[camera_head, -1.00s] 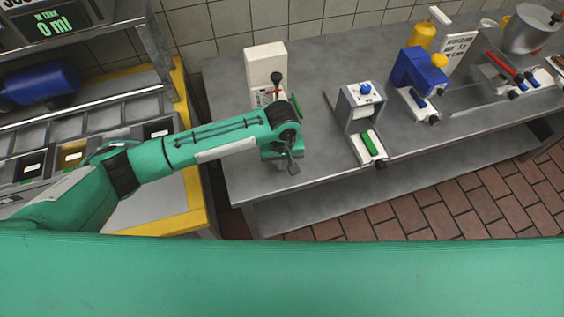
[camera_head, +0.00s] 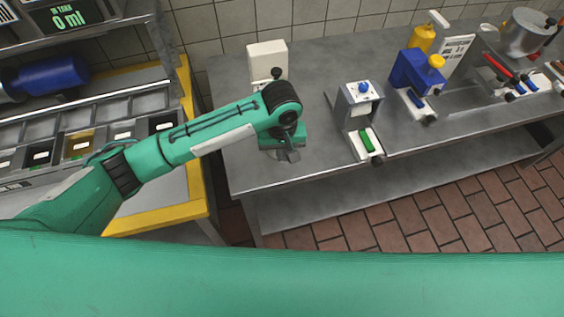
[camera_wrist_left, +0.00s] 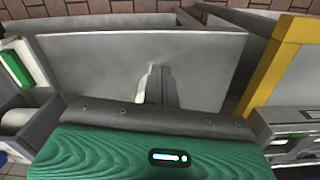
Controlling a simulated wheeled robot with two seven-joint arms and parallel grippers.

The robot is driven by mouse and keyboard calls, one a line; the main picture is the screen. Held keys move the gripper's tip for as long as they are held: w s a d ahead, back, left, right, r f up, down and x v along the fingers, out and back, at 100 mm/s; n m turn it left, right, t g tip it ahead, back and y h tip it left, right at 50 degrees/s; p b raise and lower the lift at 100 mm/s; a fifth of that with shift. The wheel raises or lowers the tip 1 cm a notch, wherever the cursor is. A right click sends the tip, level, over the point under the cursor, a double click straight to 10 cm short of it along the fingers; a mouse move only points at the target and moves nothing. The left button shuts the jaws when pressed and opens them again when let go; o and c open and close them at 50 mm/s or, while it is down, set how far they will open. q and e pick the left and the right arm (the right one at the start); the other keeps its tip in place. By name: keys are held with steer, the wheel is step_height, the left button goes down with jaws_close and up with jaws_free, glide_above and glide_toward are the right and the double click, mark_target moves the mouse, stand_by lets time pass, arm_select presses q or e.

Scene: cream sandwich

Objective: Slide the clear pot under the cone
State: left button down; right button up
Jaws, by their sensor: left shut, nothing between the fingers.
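I cannot make out the clear pot or the cone in either view. A white dispenser (camera_head: 267,57) with a black knob stands at the back left of the steel counter, its lower part hidden behind my left arm. My left gripper (camera_head: 289,156) is over the counter's left part, in front of that dispenser. In the left wrist view its fingers (camera_wrist_left: 155,78) are together and empty, above bare metal. My right gripper is in neither view.
A grey stand with a blue knob (camera_head: 363,88) and a green-handled base (camera_head: 367,141) is right of my gripper. A blue device (camera_head: 417,72), yellow bottle (camera_head: 422,38) and steel pot (camera_head: 528,31) stand farther right. A yellow-edged station (camera_head: 198,190) is left. The counter's front left (camera_head: 250,177) is bare.

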arm_select(q)
steer(key=s+d+m+t+h, duration=0.1)
steer(key=s+m+h, duration=0.25)
steer(key=s, duration=0.45)
steer(key=s+a+f+t+y, duration=0.1)
steer(key=s+a+f, duration=0.45)
steer(key=a, duration=0.45)
steer(key=s+a+f+t+y, duration=0.15)
steer(key=s+a+f, duration=0.35)
steer(key=a, duration=0.5)
steer(key=s+a+f+g, duration=0.1)
steer(key=s+f, duration=0.2)
steer(key=f, duration=1.1)
steer(key=s+a+f, duration=0.1)
steer(key=s+f, duration=0.2)
steer(key=f, duration=1)
steer(key=s+a+f+g+y, duration=0.1)
steer(key=s+a+f, duration=0.2)
steer(key=s+f, duration=1.4)
steer(key=shift+s, duration=0.2)
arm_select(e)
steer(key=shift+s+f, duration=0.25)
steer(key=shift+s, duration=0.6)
